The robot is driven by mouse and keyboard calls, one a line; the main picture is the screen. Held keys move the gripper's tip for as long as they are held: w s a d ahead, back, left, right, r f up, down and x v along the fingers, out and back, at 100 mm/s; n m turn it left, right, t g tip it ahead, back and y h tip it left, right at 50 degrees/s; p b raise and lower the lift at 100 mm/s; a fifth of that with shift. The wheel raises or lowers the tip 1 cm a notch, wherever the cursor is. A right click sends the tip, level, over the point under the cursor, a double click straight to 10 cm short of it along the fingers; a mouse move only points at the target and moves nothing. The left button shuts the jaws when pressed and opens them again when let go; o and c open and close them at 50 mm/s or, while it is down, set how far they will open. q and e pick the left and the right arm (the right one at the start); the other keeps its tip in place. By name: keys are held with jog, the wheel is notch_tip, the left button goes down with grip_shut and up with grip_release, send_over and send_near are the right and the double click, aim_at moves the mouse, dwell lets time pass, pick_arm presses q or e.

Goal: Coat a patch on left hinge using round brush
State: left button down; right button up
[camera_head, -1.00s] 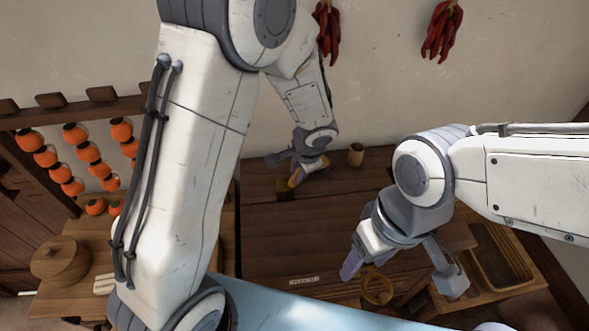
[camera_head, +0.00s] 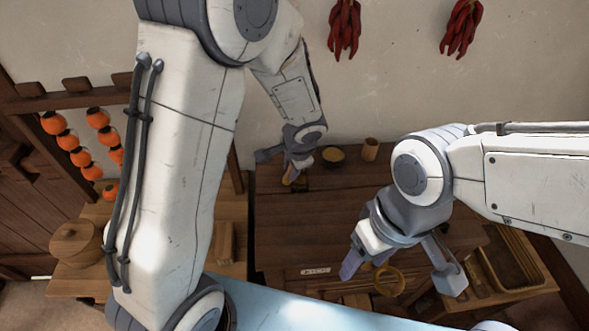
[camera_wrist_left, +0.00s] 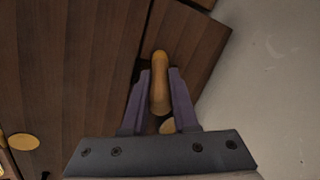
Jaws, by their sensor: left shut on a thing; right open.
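My left gripper (camera_head: 291,172) is shut on an orange-brown wooden handle, which I take to be the round brush (camera_head: 289,177). In the left wrist view the handle (camera_wrist_left: 160,85) lies between the two fingers, its rounded end pointing away; the bristles cannot be made out. It is at the back left of the dark wooden chest top (camera_head: 310,225). A small dark piece (camera_head: 304,184), perhaps the left hinge, lies right by the gripper; whether the brush touches it I cannot tell. My right gripper (camera_head: 400,274) is open and empty above the front right.
A bowl with yellow contents (camera_head: 333,155) and a wooden cup (camera_head: 370,149) stand at the back. A tray (camera_head: 510,259) is at right, a round lidded box (camera_head: 75,244) at left. The middle of the chest top is clear.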

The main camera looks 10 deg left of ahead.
pick_arm(q)
notch_tip(320, 180, up, 2)
jog(key=shift+r+p, duration=0.15)
jog(key=shift+p, duration=0.25)
jog(key=shift+d+r+p, duration=0.15)
jog(key=shift+r+p, duration=0.5)
jog(key=shift+r, duration=0.1)
notch_tip(320, 180, up, 4)
jog(key=p, duration=0.3)
jog(key=shift+r+p, duration=0.15)
jog(key=shift+p, duration=0.2)
